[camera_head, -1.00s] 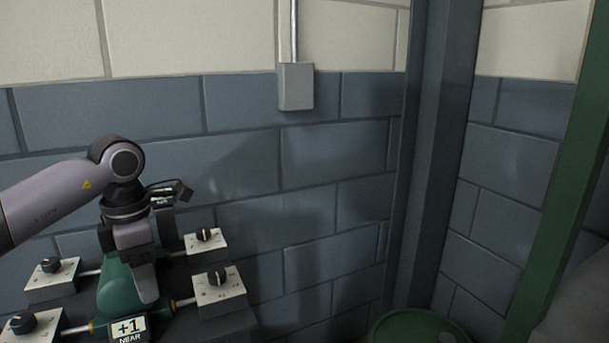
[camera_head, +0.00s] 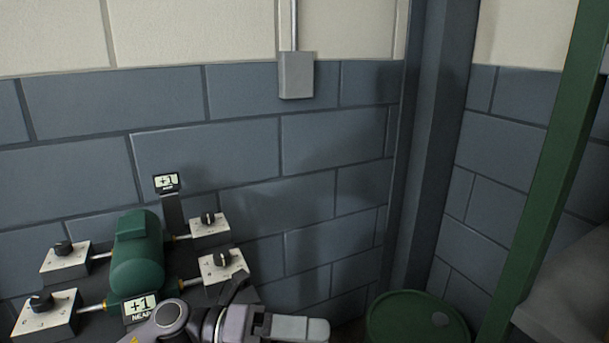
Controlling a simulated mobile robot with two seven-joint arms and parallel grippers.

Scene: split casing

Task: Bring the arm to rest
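The green casing (camera_head: 138,262) stands on a dark stand at the lower left, with white dial boxes joined to it by short shafts. The dial boxes are at its upper right (camera_head: 209,226), lower right (camera_head: 221,268), upper left (camera_head: 64,260) and lower left (camera_head: 45,316). My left gripper (camera_head: 320,329) is at the bottom edge, to the right of the casing and apart from it, its fingers pointing right. It is seen side-on and partly cut off, so its opening cannot be told. My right gripper is not in view.
Displays reading +1 stand in front of the casing (camera_head: 140,307) and behind it (camera_head: 167,182). A green drum (camera_head: 415,318) stands at the bottom right. A green post (camera_head: 548,180) rises at the right. A grey wall box (camera_head: 296,76) hangs on the block wall.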

